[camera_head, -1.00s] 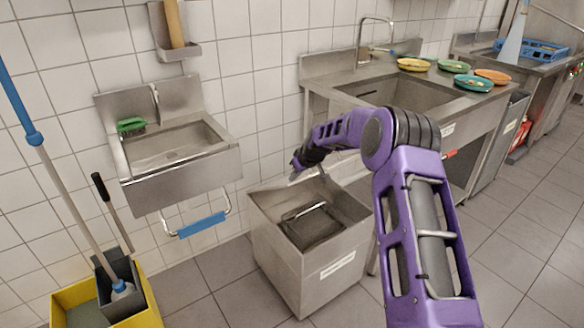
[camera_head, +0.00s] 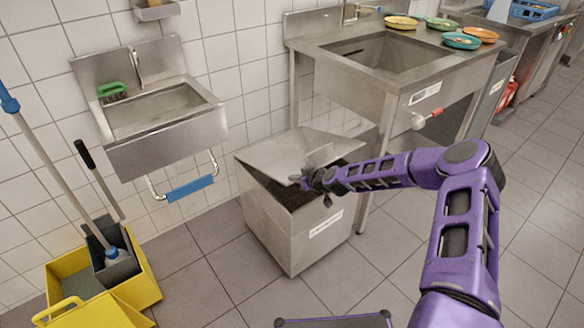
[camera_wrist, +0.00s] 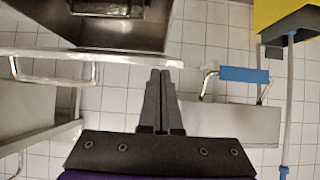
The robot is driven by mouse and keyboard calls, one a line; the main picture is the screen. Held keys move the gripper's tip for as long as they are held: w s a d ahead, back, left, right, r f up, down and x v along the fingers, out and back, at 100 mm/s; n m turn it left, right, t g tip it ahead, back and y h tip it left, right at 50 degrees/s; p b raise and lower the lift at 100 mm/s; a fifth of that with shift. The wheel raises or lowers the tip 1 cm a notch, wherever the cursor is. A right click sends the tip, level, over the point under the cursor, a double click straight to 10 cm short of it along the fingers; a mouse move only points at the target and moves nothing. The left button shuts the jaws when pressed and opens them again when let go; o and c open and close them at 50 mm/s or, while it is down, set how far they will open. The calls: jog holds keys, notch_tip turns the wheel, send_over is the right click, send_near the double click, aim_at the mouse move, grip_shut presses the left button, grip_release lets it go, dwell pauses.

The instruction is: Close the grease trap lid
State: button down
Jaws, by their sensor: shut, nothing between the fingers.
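The grease trap (camera_head: 290,235) is a steel box on the floor, below and between the two sinks, with a label on its front. Its lid (camera_head: 275,155) is hinged at the back and tilted low over the box. A dark gap shows between the lid's front edge and the rim. My gripper (camera_head: 299,181) is shut and empty at the lid's front edge; I cannot tell whether it touches. In the wrist view the shut fingertips (camera_wrist: 160,74) are near a long steel edge, with the trap's open inside (camera_wrist: 115,35) beyond.
A small hand sink (camera_head: 160,115) with a blue-gripped bar (camera_head: 190,188) hangs left of the trap. A yellow mop bucket (camera_head: 145,275) stands front left. A steel sink table (camera_head: 330,85) with plates stands behind right.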

notch_tip(320, 180, down, 12)
jog(key=s+d, duration=0.1)
jog(key=s, duration=0.1)
jog(key=shift+s+d+r, duration=0.15)
jog(key=shift+d+r, duration=0.1)
dwell(0.5)
